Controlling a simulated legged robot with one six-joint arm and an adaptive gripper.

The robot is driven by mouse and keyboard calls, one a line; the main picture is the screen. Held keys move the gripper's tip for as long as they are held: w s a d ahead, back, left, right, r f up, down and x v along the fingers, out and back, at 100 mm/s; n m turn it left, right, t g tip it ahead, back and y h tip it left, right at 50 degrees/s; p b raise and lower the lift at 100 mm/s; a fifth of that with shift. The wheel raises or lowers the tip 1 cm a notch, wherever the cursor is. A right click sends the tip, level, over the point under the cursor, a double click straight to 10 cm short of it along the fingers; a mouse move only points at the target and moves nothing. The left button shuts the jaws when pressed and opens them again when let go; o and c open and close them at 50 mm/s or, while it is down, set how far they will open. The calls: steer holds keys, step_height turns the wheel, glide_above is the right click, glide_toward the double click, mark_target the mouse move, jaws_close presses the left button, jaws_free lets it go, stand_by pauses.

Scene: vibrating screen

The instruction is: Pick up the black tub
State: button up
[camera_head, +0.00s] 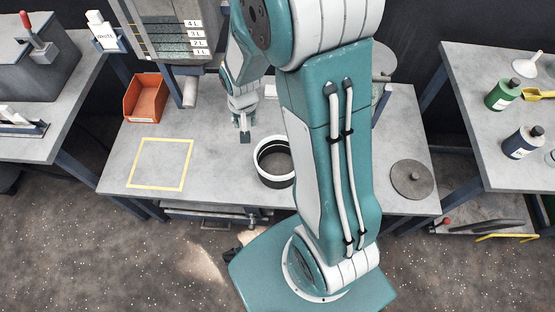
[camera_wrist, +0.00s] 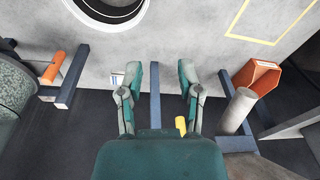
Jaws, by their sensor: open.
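The black tub (camera_head: 276,182) stands on the grey table in the middle of the head view. It is round and open at the top, with a pale band around it. Part of it shows at the top left of the wrist view (camera_wrist: 118,18), cut off by the picture edge. My gripper (camera_head: 244,135) is above the table, left of the tub and apart from it in the head view. In the wrist view its fingers (camera_wrist: 160,78) are spread with nothing between them.
An orange bin (camera_head: 146,98) stands at the table's back left. A yellow square outline (camera_head: 161,164) marks bare table at left. A grey disc (camera_head: 411,179) lies at right. A machine with level labels (camera_head: 168,30) rises behind. Side tables hold bottles (camera_head: 503,95) and other equipment.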

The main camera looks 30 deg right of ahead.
steer(key=shift+m+g, duration=0.7)
steer(key=shift+g, duration=0.1)
steer(key=f, duration=0.8)
steer(key=d+f, duration=0.1)
steer(key=f, duration=1.5)
steer(key=shift+s+d, duration=0.15)
steer(key=shift+d, duration=0.25)
steer(key=shift+a+f, duration=0.1)
steer(key=shift+f, duration=0.5)
jaws_close()
